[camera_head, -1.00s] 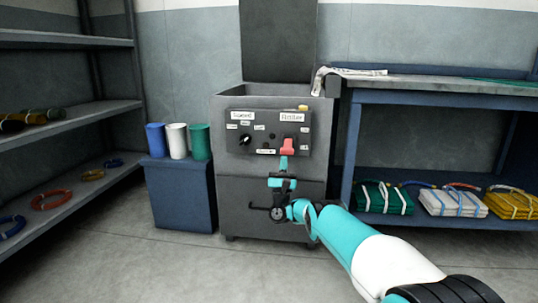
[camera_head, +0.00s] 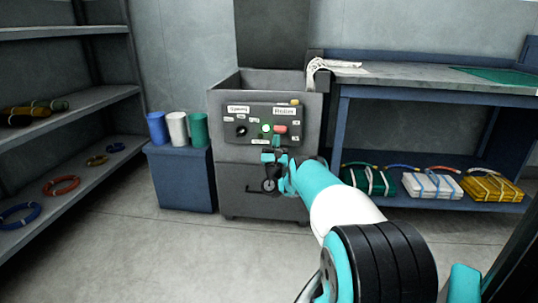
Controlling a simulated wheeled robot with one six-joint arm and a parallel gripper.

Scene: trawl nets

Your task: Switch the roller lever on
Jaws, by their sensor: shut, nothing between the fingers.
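The dark grey machine (camera_head: 230,170) has a black control panel (camera_head: 253,140) with two large white labels, one seeming to read "Roller". Below that label is the red roller lever (camera_head: 281,129), now a short block jutting from the panel. A green lamp (camera_head: 265,128) just left of it glows. My gripper (camera_head: 277,141) is shut and empty, its teal tip just below the lever. I cannot tell whether they touch. My wrist hides part of the panel's lower edge.
A black knob (camera_head: 241,131) sits left on the panel. Blue, white and green cups stand on a blue cabinet (camera_head: 180,182) at left. A blue-framed workbench (camera_head: 430,92) with net bundles below stands right. Shelves (camera_head: 70,115) line the left wall. Floor in front is clear.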

